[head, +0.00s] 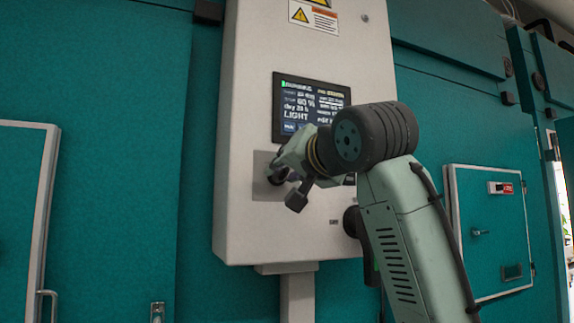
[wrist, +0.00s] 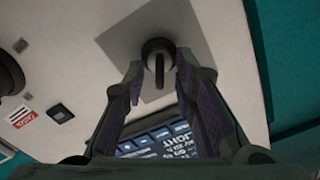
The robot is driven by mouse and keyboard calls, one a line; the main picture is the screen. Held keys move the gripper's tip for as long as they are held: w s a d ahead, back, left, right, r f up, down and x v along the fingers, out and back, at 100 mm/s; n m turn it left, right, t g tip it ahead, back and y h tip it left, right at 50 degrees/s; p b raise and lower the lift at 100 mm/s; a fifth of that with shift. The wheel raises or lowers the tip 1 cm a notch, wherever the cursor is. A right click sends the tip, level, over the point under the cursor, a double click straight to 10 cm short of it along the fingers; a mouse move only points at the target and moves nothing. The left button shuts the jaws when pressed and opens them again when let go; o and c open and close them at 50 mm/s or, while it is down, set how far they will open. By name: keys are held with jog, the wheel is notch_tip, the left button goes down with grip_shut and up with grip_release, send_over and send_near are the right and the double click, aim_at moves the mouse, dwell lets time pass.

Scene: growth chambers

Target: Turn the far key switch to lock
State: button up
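The key switch (wrist: 156,48) is a dark round body with a narrow upright key, set on a grey square plate (wrist: 112,38) in the wrist view. In the head view the grey plate (head: 262,188) shows on the lower left of the white control box, and my gripper mostly hides the switch. My gripper (head: 287,186) is at the plate. In the wrist view my gripper (wrist: 159,72) is open, with one finger on each side of the key. I cannot tell whether either finger touches it.
The white control box (head: 245,110) has a lit screen (head: 290,95) reading LIGHT above the plate. A dark round fitting (wrist: 8,74) sits to the left in the wrist view. Teal chamber walls and a hatch (head: 490,215) flank the box.

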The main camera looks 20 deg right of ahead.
jog(key=shift+c, duration=0.3)
grip_shut()
jog(key=shift+n, duration=0.4)
jog(key=n, duration=0.5)
jog(key=shift+a, duration=0.25)
jog(key=n, duration=0.6)
jog(key=shift+a, duration=0.2)
jog(key=shift+o, duration=0.3)
grip_release()
